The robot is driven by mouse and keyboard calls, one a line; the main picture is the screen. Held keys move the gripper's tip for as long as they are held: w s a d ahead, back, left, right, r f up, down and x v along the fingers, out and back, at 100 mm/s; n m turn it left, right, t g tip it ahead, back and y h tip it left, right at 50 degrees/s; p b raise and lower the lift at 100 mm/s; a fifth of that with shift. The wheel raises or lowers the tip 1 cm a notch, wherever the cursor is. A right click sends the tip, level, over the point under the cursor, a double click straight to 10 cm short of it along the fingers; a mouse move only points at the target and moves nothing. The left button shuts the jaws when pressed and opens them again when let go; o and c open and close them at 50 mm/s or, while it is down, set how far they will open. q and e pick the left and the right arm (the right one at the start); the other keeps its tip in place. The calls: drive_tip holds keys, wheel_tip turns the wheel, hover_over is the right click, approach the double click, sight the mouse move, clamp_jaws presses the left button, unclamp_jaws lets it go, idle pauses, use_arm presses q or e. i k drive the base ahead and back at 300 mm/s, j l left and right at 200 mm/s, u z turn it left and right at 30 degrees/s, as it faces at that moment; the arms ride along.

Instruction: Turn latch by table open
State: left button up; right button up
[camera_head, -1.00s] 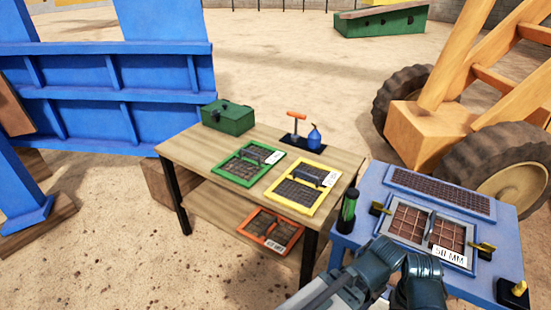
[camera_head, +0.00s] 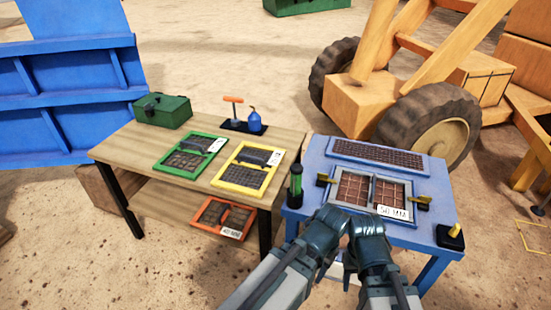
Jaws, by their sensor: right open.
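A blue screen stand (camera_head: 318,163) holds a brown grid panel labelled 50 MM (camera_head: 353,187). A yellow-handled latch (camera_head: 322,179) sits at the panel's left edge, on the side of the wooden table (camera_head: 120,152). A second yellow latch (camera_head: 422,202) sits at its right edge. My right gripper (camera_head: 345,222) is at the stand's front edge, in front of the panel and apart from the left latch. Its fingertips are hard to make out behind my dark arm joints, and it holds nothing that I can see.
A green cylinder (camera_head: 296,184) stands at the stand's left corner. A yellow lever (camera_head: 454,232) is at its front right. The wooden table carries green (camera_head: 190,155) and yellow (camera_head: 248,168) framed screens and a green box (camera_head: 162,110). A large wheel (camera_head: 432,130) stands behind.

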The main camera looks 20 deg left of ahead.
sight(323, 177)
drive_tip(key=i+j, duration=0.2)
drive_tip(key=i, duration=0.15)
drive_tip(key=i+j, duration=0.2)
drive_tip(key=i, duration=0.2)
drive_tip(key=i+j, duration=0.25)
drive_tip(key=i, duration=0.1)
